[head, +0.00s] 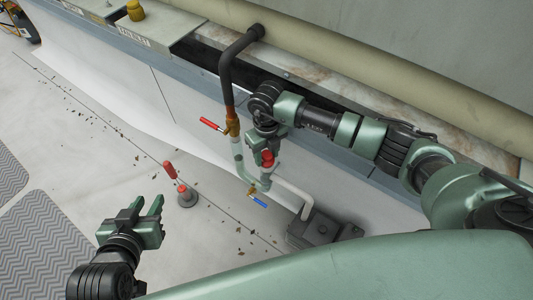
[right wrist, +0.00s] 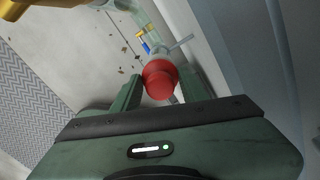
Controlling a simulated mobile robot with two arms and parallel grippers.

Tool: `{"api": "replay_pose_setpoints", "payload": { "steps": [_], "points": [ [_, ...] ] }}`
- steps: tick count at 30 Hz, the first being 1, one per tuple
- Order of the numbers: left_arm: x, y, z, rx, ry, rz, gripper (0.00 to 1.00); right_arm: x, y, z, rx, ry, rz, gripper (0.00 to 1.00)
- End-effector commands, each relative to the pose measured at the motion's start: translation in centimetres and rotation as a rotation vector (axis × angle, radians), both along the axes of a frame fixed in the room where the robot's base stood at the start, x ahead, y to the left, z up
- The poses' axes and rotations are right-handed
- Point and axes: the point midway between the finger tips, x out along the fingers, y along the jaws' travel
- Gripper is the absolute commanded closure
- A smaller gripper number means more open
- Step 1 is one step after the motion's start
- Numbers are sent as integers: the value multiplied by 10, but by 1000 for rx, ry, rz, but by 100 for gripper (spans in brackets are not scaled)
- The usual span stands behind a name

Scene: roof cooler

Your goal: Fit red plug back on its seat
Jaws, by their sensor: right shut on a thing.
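The red plug (right wrist: 160,79) is between the two fingers of my right gripper (right wrist: 160,85), which is shut on it. In the head view the red plug (head: 267,157) shows beneath the right wrist, close to the pale pipework (head: 237,152). A short pipe branch (head: 266,179) is just below the plug. I cannot tell whether the plug touches it, and the seat's opening is hidden. My left gripper (head: 147,205) is open and empty, low at the left above the roof floor.
A red-handled valve (head: 210,124) and a blue-handled valve (head: 259,202) stick out from the pipework. A dark box (head: 318,231) sits at the pipe's foot. A yellow item (head: 135,10) sits on the cooler.

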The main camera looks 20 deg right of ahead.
Motion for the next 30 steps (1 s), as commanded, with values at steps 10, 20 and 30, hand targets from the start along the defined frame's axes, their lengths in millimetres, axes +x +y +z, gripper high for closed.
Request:
{"api": "replay_pose_setpoints", "payload": {
  "steps": [10, 20, 30],
  "points": [
    [2, -1, 2, -4, -14, -2, 69, 0, 0, -1, 0, 0, 0, 95],
    [4, -2, 4, -8, -33, -3, 69, 0, 0, -2, 0, 0, 0, 95],
    [7, -3, 7, -12, -50, -5, 69, 0, 0, -3, 0, 0, 0, 95]
  ]
}}
